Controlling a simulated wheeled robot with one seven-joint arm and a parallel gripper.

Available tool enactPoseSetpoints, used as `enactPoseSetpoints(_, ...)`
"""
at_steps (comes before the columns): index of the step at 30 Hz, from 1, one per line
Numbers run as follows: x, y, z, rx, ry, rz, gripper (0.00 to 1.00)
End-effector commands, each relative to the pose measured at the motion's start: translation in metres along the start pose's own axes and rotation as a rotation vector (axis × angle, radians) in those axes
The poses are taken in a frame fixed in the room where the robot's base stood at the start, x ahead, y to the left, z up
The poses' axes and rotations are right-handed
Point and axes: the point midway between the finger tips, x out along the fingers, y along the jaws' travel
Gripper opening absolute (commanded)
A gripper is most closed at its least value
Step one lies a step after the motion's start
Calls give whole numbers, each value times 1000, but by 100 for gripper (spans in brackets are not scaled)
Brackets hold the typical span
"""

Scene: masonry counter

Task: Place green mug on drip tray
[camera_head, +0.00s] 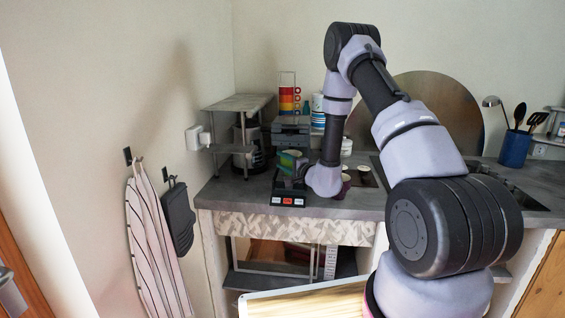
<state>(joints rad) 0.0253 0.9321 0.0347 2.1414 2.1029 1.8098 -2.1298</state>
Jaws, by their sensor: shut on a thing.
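A green mug (288,159) is in front of the dark coffee machine (291,128), above the machine's black base. The mug is small in view and partly covered by my gripper. My gripper (299,167) reaches in from the right and is shut on the mug; its fingers are hard to make out. I cannot tell whether the mug touches the tray.
A purple cup (344,186) and small dishes (363,169) stand right of my wrist. A grey shelf (240,103) stands left of the machine. A blue utensil holder (515,149) is far right. The counter's front left (235,190) is clear.

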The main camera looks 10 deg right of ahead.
Motion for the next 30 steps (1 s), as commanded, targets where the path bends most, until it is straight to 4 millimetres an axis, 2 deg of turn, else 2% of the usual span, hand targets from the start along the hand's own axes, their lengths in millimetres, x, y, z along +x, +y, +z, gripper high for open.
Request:
enactPoseSetpoints(7,0,3,0,0,0,0,0)
enactPoseSetpoints(8,0,3,0,0,0,1,54)
enactPoseSetpoints(9,0,3,0,0,0,1,70)
enactPoseSetpoints(10,0,3,0,0,0,1,77)
enactPoseSetpoints(21,0,-1,0,-1,1,-1,77)
enactPoseSetpoints(26,-23,0,-1,1,3,2,77)
enactPoseSetpoints(30,-54,0,-1,3,3,4,77)
